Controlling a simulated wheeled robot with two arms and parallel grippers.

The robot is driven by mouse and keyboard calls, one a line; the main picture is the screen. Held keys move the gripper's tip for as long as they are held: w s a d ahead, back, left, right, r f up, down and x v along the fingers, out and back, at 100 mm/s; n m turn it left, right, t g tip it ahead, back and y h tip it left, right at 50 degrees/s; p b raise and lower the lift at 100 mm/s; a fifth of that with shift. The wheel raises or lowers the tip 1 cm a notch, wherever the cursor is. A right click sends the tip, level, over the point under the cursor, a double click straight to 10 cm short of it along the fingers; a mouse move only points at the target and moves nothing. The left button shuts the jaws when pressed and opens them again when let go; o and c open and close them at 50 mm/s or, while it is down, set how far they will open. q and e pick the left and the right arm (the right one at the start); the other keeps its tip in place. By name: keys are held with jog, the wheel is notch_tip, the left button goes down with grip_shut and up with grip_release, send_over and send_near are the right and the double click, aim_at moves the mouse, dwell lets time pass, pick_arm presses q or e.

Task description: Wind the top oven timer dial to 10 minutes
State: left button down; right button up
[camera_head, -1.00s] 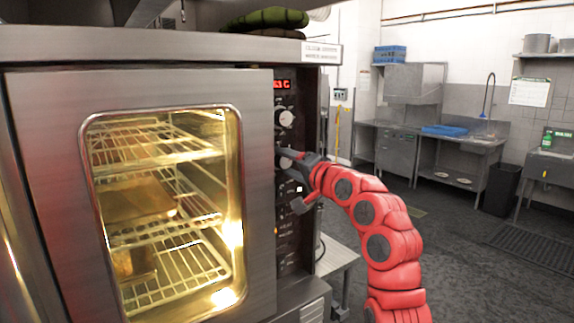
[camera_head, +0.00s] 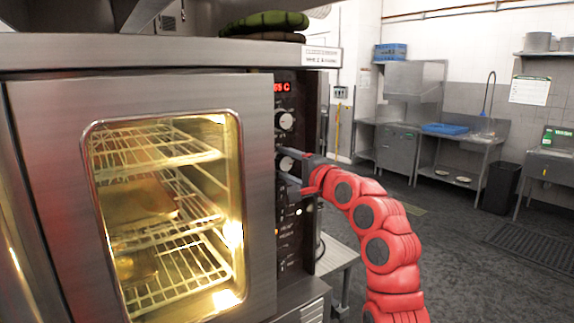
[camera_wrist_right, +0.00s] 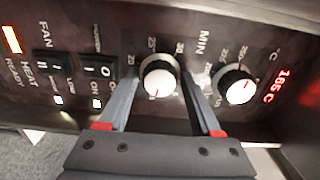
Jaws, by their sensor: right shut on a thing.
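The timer dial, a pale round knob marked MIN (camera_wrist_right: 158,78), is on the oven's dark control panel. It is the second knob down in the head view (camera_head: 285,163). My right gripper (camera_wrist_right: 158,72) is shut on this dial, one finger on either side. In the wrist view its red pointer line points toward the bottom, slightly left. The numbers 20, 25 and 30 show around its upper side; numbers on the near side are hard to read. My left gripper is not in view.
A second knob marked °C (camera_wrist_right: 236,86) sits beside the timer, with a red display (camera_wrist_right: 278,85) reading 165 C. Switches (camera_wrist_right: 97,72) lie on the other side. The closed, lit oven door (camera_head: 257,190) stands left of the panel. Open floor (camera_head: 450,245) lies to the right.

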jog(key=o, duration=1.2)
jog(key=shift+c, duration=0.2)
jog(key=b+v, duration=0.4)
jog(key=v, duration=1.3)
jog(key=shift+d+b, duration=0.15)
jog(key=shift+b, duration=0.25)
